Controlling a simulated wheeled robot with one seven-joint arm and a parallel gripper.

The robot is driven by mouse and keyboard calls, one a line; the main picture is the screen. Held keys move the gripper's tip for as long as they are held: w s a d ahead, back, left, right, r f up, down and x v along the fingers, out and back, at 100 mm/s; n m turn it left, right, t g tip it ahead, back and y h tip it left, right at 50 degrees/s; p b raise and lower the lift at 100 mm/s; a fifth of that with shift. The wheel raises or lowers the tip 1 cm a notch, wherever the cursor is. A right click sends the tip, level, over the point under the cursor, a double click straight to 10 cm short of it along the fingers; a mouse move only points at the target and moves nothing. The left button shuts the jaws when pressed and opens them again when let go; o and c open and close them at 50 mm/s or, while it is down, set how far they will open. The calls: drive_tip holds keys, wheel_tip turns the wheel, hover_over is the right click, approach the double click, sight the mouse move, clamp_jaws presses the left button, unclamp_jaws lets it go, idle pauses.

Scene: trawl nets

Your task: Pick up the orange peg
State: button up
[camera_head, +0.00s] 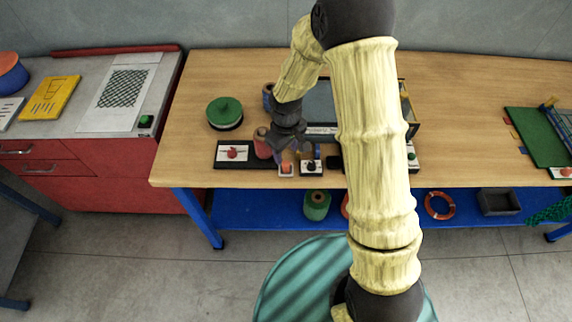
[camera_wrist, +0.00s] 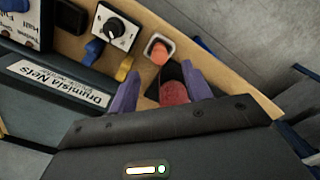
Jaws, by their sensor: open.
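The orange peg (camera_head: 286,167) stands in a small pale-rimmed holder near the front edge of the wooden bench. In the wrist view the peg (camera_wrist: 160,53) shows upright in its square holder, just beyond my fingertips. My gripper (camera_head: 289,150) is open above the bench, close over the peg. In the wrist view its two purple fingers (camera_wrist: 159,82) are spread with nothing gripped. A red, rounded thing (camera_wrist: 174,93), seemingly the reddish spool, shows between and below the fingers.
A black dial on a white plate (camera_wrist: 115,28) sits beside the peg holder. The reddish spool (camera_head: 262,143) and a red-knob panel (camera_head: 233,153) stand left of it. A labelled case (camera_wrist: 55,85) is close by. A green-topped drum (camera_head: 225,112) stands farther left.

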sight(286, 163)
drive_tip(key=shift+f, duration=0.65)
drive_tip(key=shift+f, duration=0.1)
drive_tip(key=shift+f+p, duration=1)
drive_tip(key=shift+f, duration=1.5)
drive_tip(key=shift+c, duration=0.4)
drive_tip(key=c, duration=1)
